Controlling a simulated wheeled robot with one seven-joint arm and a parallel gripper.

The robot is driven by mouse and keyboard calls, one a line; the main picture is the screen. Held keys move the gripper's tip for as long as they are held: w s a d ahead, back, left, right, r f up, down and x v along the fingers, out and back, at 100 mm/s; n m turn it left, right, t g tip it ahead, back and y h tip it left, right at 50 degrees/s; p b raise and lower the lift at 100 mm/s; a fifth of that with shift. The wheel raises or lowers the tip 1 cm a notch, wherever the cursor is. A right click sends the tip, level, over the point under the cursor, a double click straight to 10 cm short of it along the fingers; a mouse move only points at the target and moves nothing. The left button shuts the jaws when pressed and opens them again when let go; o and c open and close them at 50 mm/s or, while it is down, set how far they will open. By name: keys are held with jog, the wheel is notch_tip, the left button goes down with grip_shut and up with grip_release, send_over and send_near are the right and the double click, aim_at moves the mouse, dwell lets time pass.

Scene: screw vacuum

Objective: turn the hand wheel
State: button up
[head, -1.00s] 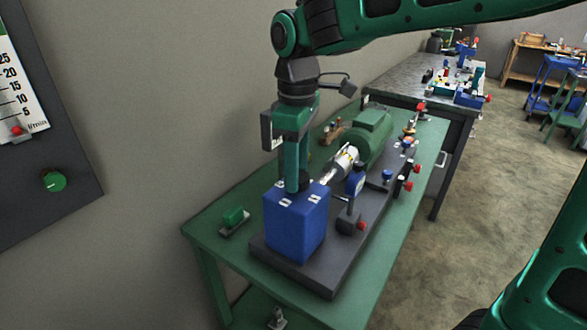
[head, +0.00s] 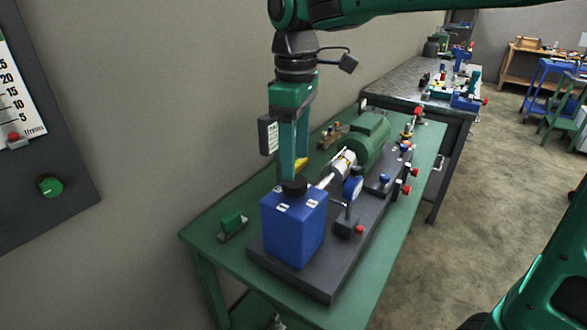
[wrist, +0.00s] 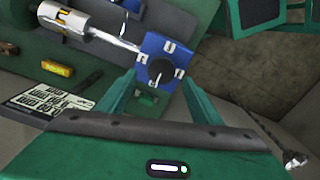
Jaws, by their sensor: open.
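The hand wheel looks to be the small dark round knob (head: 294,187) on top of the blue block (head: 292,230). The wrist view shows it as a dark disc (wrist: 160,71) on the block's top face, ringed by several white markers. My gripper (head: 291,172) points straight down over the knob, with its fingertips at or just above it. In the wrist view the two fingers of my gripper (wrist: 159,84) are spread apart, with nothing held between them. The knob lies near the line between the fingertips. I cannot tell whether a finger touches it.
A silver shaft joins the block to a green motor (head: 368,138) on the dark base plate (head: 300,277). A blue round gauge (head: 353,188) stands close at the right. A small green part (head: 232,225) lies on the green table (head: 205,226) at left.

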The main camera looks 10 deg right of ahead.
notch_tip(320, 180, up, 6)
dwell(0.4)
jog(key=s+d+f+m, duration=0.3)
jog(key=d+f+m, duration=0.15)
jog(key=d, duration=0.55)
jog(key=s+d+f+m, duration=0.3)
jog(key=d+f+m, duration=0.15)
jog(key=d, duration=0.45)
jog(key=s+d+f+m, duration=0.4)
jog(key=s+d+f, duration=0.1)
jog(key=s, duration=0.3)
jog(key=s+d+f+m, duration=0.5)
jog(key=s+d, duration=0.1)
jog(key=s, duration=0.1)
jog(key=shift+s+f, duration=0.35)
jog(key=shift+s, duration=0.05)
